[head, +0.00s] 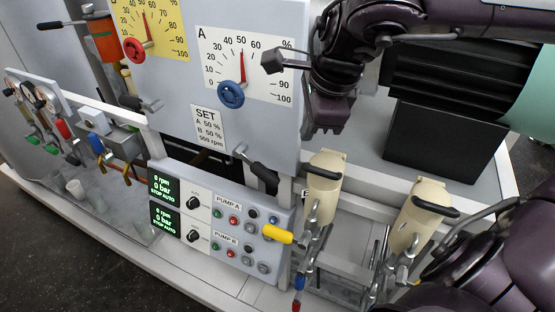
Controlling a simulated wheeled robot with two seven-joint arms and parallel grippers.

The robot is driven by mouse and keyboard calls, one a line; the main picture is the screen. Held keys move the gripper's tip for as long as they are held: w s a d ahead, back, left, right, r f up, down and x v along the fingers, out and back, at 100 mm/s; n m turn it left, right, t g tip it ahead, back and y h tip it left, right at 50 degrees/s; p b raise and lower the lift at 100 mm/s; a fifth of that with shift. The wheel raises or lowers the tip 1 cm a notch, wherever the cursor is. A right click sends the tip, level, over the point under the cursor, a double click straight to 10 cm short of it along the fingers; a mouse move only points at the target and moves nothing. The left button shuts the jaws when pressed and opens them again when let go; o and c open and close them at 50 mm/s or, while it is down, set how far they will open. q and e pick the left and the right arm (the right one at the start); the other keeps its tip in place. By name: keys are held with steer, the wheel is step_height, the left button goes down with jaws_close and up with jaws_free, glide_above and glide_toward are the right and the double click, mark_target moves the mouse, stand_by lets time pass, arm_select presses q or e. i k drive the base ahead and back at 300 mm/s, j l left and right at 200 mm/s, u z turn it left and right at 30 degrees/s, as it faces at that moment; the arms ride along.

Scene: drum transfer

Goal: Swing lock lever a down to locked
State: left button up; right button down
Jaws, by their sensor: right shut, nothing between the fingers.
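A metal lever with a black grip (264,177) sits at the lower edge of the grey panel with dial A (246,62). Its grip slants down to the right. No label on it is readable, so I cannot tell for sure that it is lock lever a. My right gripper (329,122) is shut and empty, pointing down beside the right edge of the dial A panel. It appears above and to the right of the lever, apart from it. My left gripper is not in view.
A blue knob (231,95) and a yellow dial (153,28) with a red knob are on the panels. Below is the pump control box (222,226). Two cream canisters (323,190) with black handles stand at right, near a yellow-handled valve (277,234).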

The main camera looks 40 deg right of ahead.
mark_target(272, 179)
steer(key=i+j+z, duration=0.3)
steer(key=j+z, duration=0.35)
steer(key=i+j+z, duration=0.1)
steer(key=j+z, duration=0.2)
steer(key=j, duration=0.25)
